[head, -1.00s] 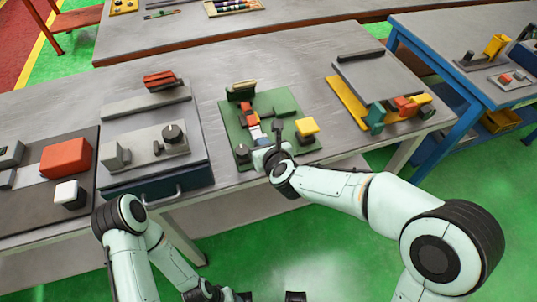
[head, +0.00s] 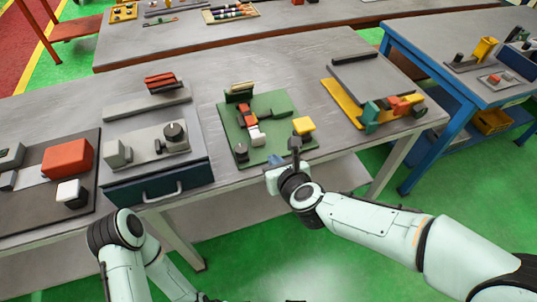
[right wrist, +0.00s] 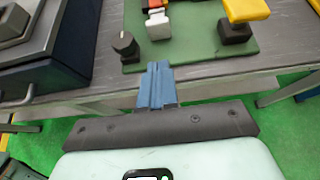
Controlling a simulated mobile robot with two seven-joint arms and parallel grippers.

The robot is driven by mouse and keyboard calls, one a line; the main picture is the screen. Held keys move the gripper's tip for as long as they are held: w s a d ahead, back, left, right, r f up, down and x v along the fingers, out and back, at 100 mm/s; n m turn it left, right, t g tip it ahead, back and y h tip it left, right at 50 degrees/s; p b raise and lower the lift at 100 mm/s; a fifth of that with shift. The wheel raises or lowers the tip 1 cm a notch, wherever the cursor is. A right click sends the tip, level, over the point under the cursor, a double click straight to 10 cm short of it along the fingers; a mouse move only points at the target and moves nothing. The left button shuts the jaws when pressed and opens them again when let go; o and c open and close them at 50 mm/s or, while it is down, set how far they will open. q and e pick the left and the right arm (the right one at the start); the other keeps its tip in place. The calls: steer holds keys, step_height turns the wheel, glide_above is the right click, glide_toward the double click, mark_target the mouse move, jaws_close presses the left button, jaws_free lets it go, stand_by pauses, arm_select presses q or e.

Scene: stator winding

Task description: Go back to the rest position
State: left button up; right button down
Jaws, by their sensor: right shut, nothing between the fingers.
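My right gripper (head: 272,177) is at the front edge of the table, beside the green board (head: 276,146). In the right wrist view its two blue fingers (right wrist: 156,72) are pressed together with nothing between them. They are apart from the white and red part (right wrist: 157,22) and the dark knob (right wrist: 125,44) on the board. That white and red part also shows in the head view (head: 254,134). My left arm comes in at the lower left of the head view; its gripper is out of sight.
The grey table (head: 230,75) holds a drawer unit (head: 160,187) left of the green board and a yellow-edged station (head: 345,105) to the right. A yellow block (head: 303,125) stands close to my right gripper. Open green floor (head: 270,245) lies in front.

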steer(key=s+d+f+n+g+h+p, duration=0.1)
steer(key=s+d+f+n+g+p, duration=0.2)
steer(key=f+n, duration=0.6)
steer(key=s+d+f+n+g+h+p, duration=0.1)
steer(key=s+d+f+n+g, duration=0.3)
steer(key=f, duration=1)
arm_select(q)
step_height(320, 180, up, 8)
steer(key=w+p, duration=0.2)
steer(key=p, duration=0.1)
steer(key=shift+f, duration=0.15)
arm_select(e)
steer(key=s+d+f+n+g, duration=0.1)
steer(key=s+f+n, duration=0.3)
steer(key=s, duration=0.3)
steer(key=s+f+n+g+y, duration=0.1)
steer(key=s+f+n+g, duration=0.1)
steer(key=s+f+n, duration=0.2)
steer(key=s+d+f+n+g, duration=0.1)
steer(key=s+f+n+g, duration=0.1)
steer(key=s+f+n, duration=0.2)
steer(key=s+n, duration=0.3)
steer(key=s, duration=0.4)
steer(key=shift+s+d+f+y, duration=0.2)
steer(key=shift+d+y, duration=0.1)
arm_select(q)
steer(key=shift+w, duration=0.15)
